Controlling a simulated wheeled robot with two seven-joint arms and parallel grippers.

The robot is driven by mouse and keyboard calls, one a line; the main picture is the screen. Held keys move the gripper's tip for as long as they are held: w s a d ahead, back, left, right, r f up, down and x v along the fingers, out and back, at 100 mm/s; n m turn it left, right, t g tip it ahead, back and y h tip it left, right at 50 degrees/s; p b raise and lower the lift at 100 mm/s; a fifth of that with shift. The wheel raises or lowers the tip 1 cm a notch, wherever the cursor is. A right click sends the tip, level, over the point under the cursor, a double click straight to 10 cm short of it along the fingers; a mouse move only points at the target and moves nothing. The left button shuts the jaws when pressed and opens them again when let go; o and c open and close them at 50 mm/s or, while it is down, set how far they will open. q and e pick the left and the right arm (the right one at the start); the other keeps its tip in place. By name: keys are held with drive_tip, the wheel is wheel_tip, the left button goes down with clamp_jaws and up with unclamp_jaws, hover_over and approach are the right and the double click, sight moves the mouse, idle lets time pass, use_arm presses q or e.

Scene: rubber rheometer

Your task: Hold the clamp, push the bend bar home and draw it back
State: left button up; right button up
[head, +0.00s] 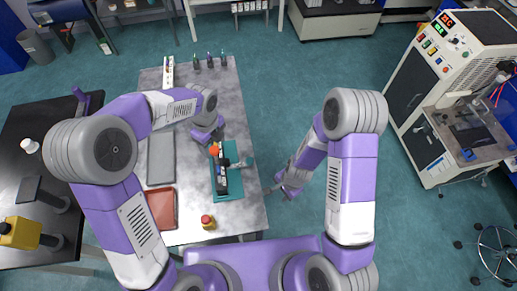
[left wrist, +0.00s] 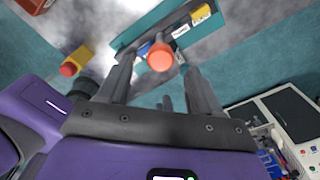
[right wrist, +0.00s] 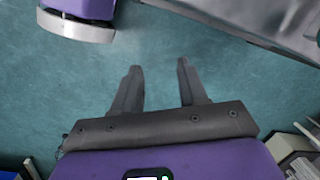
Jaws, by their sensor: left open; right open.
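The black fixture (head: 221,177) lies on a teal plate (head: 232,189) on the grey table. An orange round knob (head: 214,150) is at its far end, and a silver rod-like part (head: 241,163) sticks out to the right. I cannot tell for certain which parts are the clamp and the bend bar. My left gripper (head: 211,140) is open above the knob end. In the left wrist view the orange knob (left wrist: 160,57) shows between the open fingers; contact is not visible. My right gripper (head: 268,190) is open and empty, beside the table's right edge. Its fingers (right wrist: 157,80) show floor beyond them.
A yellow box with a red button (head: 208,222) stands near the front of the grey table (head: 243,120). A grey tray (head: 161,158) and a reddish tray (head: 161,208) lie at the left. Small bottles (head: 210,61) stand at the back.

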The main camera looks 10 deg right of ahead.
use_arm(q)
drive_tip(key=shift+f, duration=0.4)
hover_over(219, 163)
drive_tip(key=f, duration=0.6)
drive_tip(key=shift+w+a+f, duration=0.1)
drive_tip(key=shift+w+f, duration=0.1)
drive_tip(key=shift+f, duration=0.2)
use_arm(e)
drive_tip(key=w+a+r+m+t, duration=0.1)
drive_tip(key=w+a+r+m, duration=0.2)
drive_tip(key=w+r+m, duration=0.2)
drive_tip(key=w+a+r+m+y, duration=0.1)
drive_tip(key=w+a+r+m, duration=0.3)
drive_tip(key=r+m, duration=0.3)
wheel_tip(219, 163, up, 2)
drive_tip(key=shift+w+m+t+y, duration=0.3)
drive_tip(key=shift+w+m+t, duration=0.1)
drive_tip(key=shift+w, duration=0.2)
